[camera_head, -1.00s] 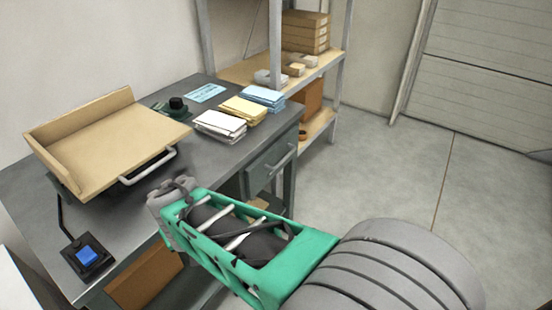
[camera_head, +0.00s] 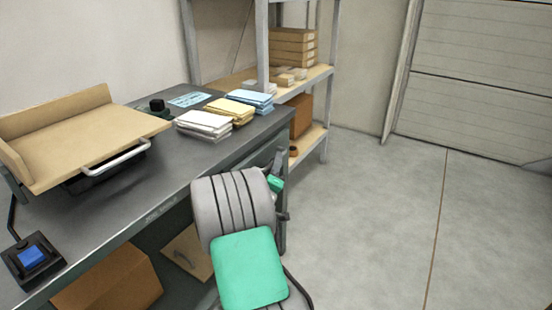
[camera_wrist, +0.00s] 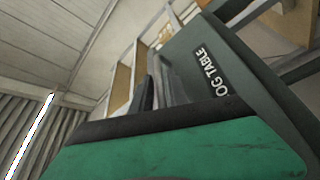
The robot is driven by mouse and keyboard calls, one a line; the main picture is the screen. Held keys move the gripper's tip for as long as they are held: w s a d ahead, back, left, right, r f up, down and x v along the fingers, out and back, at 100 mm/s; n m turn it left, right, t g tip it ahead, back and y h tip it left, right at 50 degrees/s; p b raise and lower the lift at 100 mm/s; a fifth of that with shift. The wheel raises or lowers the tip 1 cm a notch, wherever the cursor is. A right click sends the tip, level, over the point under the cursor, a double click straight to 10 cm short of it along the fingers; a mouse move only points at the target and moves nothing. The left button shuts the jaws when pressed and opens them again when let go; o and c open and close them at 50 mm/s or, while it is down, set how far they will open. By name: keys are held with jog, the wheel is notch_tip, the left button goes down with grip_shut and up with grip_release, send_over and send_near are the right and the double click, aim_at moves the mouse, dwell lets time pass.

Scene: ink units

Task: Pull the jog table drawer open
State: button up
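The jog table (camera_head: 215,160) is a dark grey workbench with its name label on the front edge, at left and middle in the head view. The label also shows, rotated, on the bench edge (camera_wrist: 235,90) in the wrist view. The drawer (camera_head: 261,158) is under the bench's right end, mostly hidden behind my arm; how far it stands out cannot be told. My gripper is largely hidden behind my arm in the head view, close to the drawer. In the wrist view, dark finger-like parts of my gripper (camera_wrist: 155,90) rise beyond the green housing; their gap is unclear.
A tan L-shaped tray (camera_head: 95,145) with a grey handle, paper stacks (camera_head: 205,124) and a blue button box (camera_head: 32,258) sit on the bench. A cardboard box (camera_head: 110,283) is below. A shelf (camera_head: 318,75) stands behind. The floor at right is clear.

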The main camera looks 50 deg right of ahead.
jog(key=shift+w+d+r, duration=0.15)
jog(key=shift+w+d, duration=0.1)
jog(key=shift+d, duration=0.4)
jog(key=shift+c, duration=0.4)
grip_shut()
dwell(0.5)
